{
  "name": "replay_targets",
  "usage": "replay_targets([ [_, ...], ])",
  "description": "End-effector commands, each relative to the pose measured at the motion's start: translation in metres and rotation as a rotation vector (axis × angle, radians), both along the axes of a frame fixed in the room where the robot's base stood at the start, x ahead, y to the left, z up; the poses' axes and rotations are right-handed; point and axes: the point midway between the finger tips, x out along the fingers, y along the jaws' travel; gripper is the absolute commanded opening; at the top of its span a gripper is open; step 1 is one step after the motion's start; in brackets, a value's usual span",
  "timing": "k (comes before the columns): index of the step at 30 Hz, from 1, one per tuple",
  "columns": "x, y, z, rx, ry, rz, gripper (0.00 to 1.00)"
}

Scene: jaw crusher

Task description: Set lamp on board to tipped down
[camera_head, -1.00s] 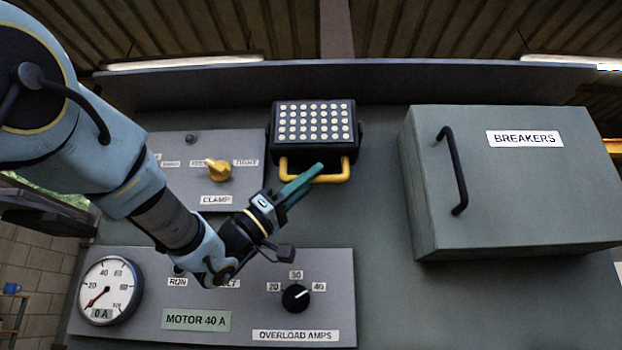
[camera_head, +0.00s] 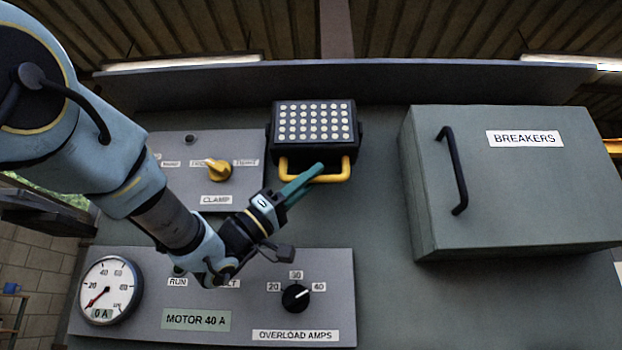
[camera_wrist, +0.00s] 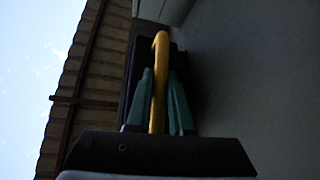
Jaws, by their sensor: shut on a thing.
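The lamp (camera_head: 314,122) is a black box with a grid of round white lights, mounted high on the grey board (camera_head: 375,225). Its face looks outward and a yellow U-shaped handle (camera_head: 345,174) hangs below it. My gripper (camera_head: 312,178) reaches up from the lower left, with its teal fingertips at the handle's lower bar. In the wrist view the yellow handle (camera_wrist: 160,75) runs between the two teal fingers (camera_wrist: 161,98), which are shut on it. The lamp's dark body shows behind them, mostly unlit.
A grey BREAKERS box (camera_head: 515,195) with a black handle juts out on the right. The CLAMP panel (camera_head: 180,195) with a yellow knob (camera_head: 218,170) lies left of my gripper. Below are a gauge (camera_head: 108,291) and an overload dial (camera_head: 295,297). A ledge (camera_head: 380,82) runs above the lamp.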

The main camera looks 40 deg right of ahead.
Motion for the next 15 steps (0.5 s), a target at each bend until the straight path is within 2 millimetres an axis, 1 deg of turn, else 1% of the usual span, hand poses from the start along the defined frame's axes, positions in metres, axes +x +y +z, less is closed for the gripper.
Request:
replay_targets([
  [4,0.009,-0.007,-0.003,0.0,0.0,0.001,0.0],
  [9,0.021,-0.017,0.002,0.0,0.001,0.002,0.0],
  [15,0.022,-0.018,0.004,0.001,0.003,0.002,0.0],
])
